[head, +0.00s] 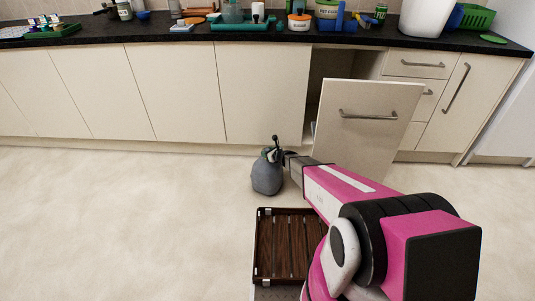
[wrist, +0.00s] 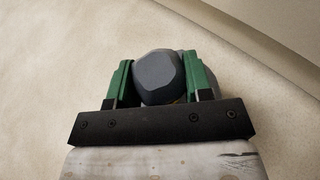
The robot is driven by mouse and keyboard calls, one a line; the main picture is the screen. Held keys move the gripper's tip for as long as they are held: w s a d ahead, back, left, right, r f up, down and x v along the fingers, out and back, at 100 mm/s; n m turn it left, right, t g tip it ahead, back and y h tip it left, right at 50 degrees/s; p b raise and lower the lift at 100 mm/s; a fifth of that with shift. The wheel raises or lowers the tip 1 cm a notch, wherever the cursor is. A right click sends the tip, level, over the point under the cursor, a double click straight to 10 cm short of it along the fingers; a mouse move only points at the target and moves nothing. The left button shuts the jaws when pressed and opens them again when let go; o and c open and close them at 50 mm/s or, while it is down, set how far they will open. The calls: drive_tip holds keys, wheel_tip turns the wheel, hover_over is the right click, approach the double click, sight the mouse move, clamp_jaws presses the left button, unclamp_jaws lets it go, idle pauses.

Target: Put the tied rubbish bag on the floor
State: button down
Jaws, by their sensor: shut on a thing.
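The rubbish bag (head: 267,177) is grey and rounded, with its tied neck at the top. In the head view it is upright at the end of my arm, in front of the cupboards. My gripper (head: 273,152) is at the neck of the bag. In the wrist view the green fingers of my gripper (wrist: 160,85) are on both sides of the grey bag (wrist: 158,75), shut on it. The floor (head: 130,215) is pale and mottled. I cannot tell whether the bag's underside touches the floor or hangs just above it.
A pulled-out cupboard front (head: 366,130) stands open to the right of the bag. A dark slatted wooden tray (head: 262,240) is below the bag in the picture. The counter (head: 190,31) behind carries many kitchen items. The floor to the left is clear.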

drive_tip(key=c, duration=0.5)
unclamp_jaws()
drive_tip(key=shift+f, duration=0.1)
drive_tip(key=shift+s+d+r, duration=0.35)
drive_tip(key=shift+s, duration=0.1)
drive_tip(key=shift+v, duration=3.15)
